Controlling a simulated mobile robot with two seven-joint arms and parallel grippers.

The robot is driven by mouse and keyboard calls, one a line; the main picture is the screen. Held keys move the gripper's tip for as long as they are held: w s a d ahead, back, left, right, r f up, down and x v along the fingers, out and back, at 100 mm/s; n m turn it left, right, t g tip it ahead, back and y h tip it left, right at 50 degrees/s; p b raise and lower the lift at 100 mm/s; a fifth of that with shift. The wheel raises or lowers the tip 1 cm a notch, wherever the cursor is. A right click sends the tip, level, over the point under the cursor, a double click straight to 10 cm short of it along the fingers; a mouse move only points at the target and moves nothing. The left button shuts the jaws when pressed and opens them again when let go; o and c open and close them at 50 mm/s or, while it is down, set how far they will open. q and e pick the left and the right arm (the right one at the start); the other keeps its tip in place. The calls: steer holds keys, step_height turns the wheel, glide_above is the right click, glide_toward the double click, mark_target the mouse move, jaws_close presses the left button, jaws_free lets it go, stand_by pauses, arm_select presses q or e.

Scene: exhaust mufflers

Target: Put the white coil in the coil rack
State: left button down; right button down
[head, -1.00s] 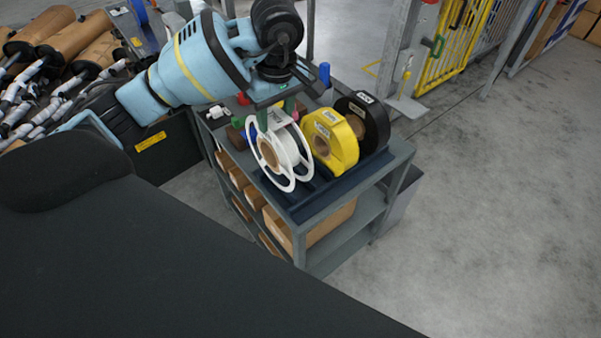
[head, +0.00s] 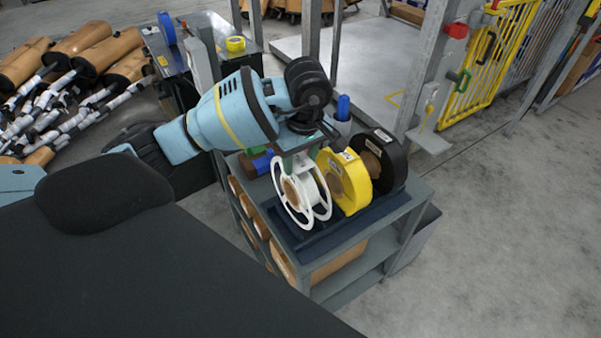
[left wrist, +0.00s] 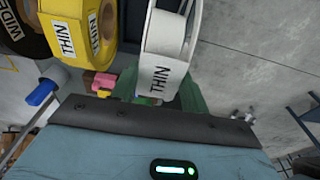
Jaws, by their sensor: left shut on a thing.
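The white coil (head: 302,192) is upright at the left end of the row in the head view. It also shows in the left wrist view (left wrist: 166,65) with a "THIN" label. My left gripper (head: 297,158) reaches down from above, shut on the coil's upper rim; its green fingers show in the left wrist view (left wrist: 155,95). The dark blue coil rack (head: 345,228) lies on the cart top, under the coils. I cannot tell whether the white coil touches it. My right gripper is not in view.
A yellow coil (head: 346,180) stands close right of the white coil, with a black coil (head: 385,160) beyond it. A blue bottle-like object (head: 343,107) is behind. The grey cart (head: 405,225) has cardboard rolls on its lower shelf. Open floor lies to the right.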

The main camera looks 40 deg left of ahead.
mark_target(299, 190)
arm_select(q)
steer(key=shift+f, duration=2.05)
steer(key=c, duration=0.7)
jaws_free()
steer(key=shift+f, duration=0.1)
